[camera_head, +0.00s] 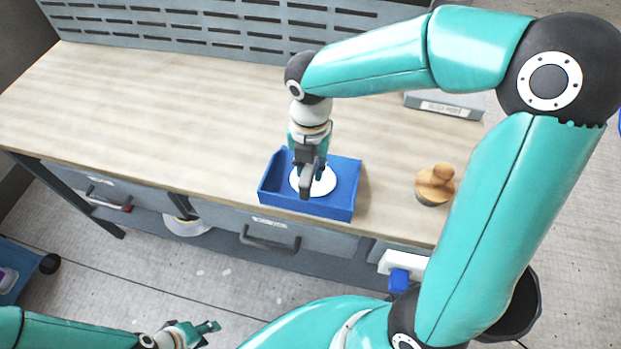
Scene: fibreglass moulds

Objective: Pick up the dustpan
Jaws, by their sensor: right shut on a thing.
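I cannot identify a dustpan with certainty. A blue open-topped tray (340,205), perhaps the dustpan, sits at the front of the workbench. A white round disc (327,181) shows inside it. My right gripper (306,190) reaches down from above into the tray, over the disc. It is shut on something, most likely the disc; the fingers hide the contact. My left gripper (208,333) is low at the bottom left, away from the bench, with its fingers apart and nothing visible between them.
The wooden benchtop (160,105) is clear on the left. A round wooden-handled tool (436,183) stands right of the tray. A grey labelled box (445,105) lies behind. A slotted panel (215,30) backs the bench. A blue item (399,278) shows below its front edge.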

